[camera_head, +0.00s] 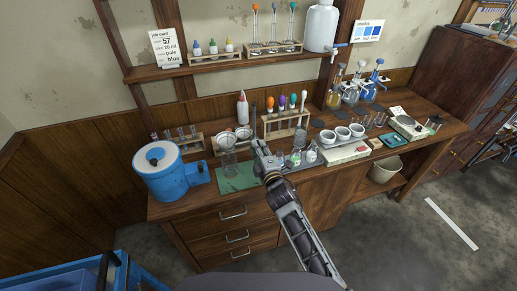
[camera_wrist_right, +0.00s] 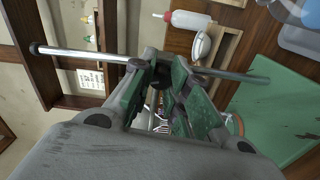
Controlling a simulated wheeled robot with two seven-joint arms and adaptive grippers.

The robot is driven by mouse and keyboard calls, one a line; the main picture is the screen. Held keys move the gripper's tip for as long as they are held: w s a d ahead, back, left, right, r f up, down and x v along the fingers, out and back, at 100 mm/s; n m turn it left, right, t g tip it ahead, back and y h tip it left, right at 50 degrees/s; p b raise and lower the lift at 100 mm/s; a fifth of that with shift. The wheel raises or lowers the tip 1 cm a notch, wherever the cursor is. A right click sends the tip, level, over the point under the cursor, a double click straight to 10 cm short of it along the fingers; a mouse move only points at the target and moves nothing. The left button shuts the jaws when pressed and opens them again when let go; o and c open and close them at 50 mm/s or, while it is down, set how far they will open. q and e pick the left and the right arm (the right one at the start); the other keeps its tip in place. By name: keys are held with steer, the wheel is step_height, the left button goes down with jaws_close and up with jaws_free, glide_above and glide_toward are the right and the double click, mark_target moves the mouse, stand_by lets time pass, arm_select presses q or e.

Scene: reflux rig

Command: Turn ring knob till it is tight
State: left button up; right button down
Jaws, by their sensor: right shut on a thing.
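My right gripper (camera_head: 262,150) reaches over the bench at the green mat (camera_head: 232,184). In the right wrist view its green-padded fingers (camera_wrist_right: 160,82) are closed around a small dark part, which I take to be the ring knob; the pads hide most of it. A metal stand rod (camera_wrist_right: 80,53) passes just beyond the fingertips in that view. Its upper part also shows above the gripper in the head view (camera_head: 253,108). How tight the knob is cannot be seen. My left gripper is not in view.
A blue pot (camera_head: 158,178) stands left of the mat. A rack of colored-topped droppers (camera_head: 286,126) is behind the gripper. White bowls (camera_head: 342,134) and small flasks (camera_head: 296,157) are to its right. A shelf (camera_head: 215,62) with bottles runs above.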

steer(key=m, duration=0.3)
steer(key=shift+m, duration=0.3)
stand_by(0.4)
steer(key=c, duration=1.3)
jaws_free()
steer(key=shift+v, duration=6)
steer(key=shift+d, duration=0.1)
